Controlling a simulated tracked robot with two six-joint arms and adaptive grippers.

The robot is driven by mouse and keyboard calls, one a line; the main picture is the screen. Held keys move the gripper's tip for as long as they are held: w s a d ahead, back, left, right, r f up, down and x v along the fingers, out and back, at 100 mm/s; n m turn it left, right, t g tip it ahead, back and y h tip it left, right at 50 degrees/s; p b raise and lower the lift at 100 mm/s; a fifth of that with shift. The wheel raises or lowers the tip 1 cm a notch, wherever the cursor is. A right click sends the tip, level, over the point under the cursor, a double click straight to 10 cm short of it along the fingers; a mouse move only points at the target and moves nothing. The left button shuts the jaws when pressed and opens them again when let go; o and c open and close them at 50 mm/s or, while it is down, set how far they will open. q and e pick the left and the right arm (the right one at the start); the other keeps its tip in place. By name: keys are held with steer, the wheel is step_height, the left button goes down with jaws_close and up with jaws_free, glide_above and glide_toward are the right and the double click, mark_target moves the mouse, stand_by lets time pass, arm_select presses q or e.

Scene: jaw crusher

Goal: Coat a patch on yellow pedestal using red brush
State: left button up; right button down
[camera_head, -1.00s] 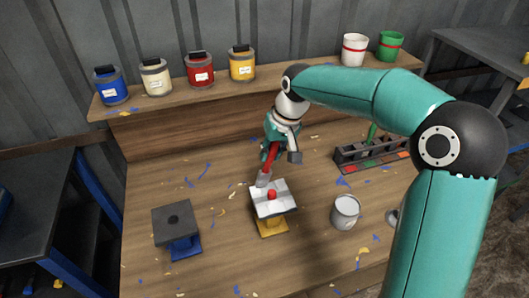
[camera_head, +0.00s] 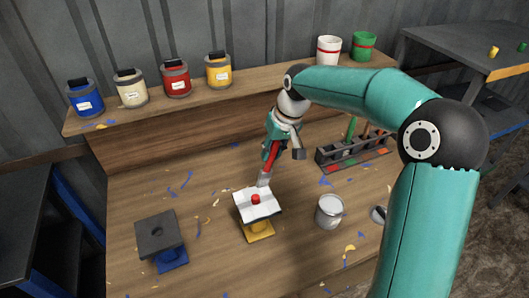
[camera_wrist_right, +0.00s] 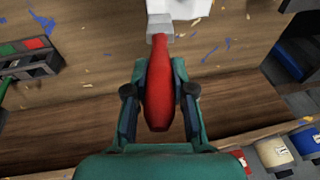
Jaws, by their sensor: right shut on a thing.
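The yellow pedestal (camera_head: 259,232) stands on the bench with a white plate (camera_head: 268,208) on top. A small red spot or knob (camera_head: 255,198) is in the middle of the plate. My right gripper (camera_head: 271,153) is shut on the handle of the red brush (camera_head: 269,163), tilted with its head down. The brush head is at the plate's back edge; I cannot tell if it touches. In the right wrist view the red handle (camera_wrist_right: 158,85) lies between the fingers, and its grey end overlaps the edge of the white plate (camera_wrist_right: 190,8). My left gripper is out of view.
A dark plate on a blue pedestal (camera_head: 170,256) stands to the left. A metal can (camera_head: 329,211) stands to the right, with a brush rack (camera_head: 352,150) behind it. Blue, cream, red and yellow paint cans line the back shelf (camera_head: 254,85). Paint flecks litter the bench.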

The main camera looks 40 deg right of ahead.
steer(key=shift+s+d, duration=0.1)
steer(key=shift+d, duration=0.4)
step_height(320, 180, up, 3)
steer(key=p, duration=0.2)
steer(key=shift+p, duration=0.3)
steer(key=shift+r+p, duration=0.45)
steer(key=shift+r, duration=0.55)
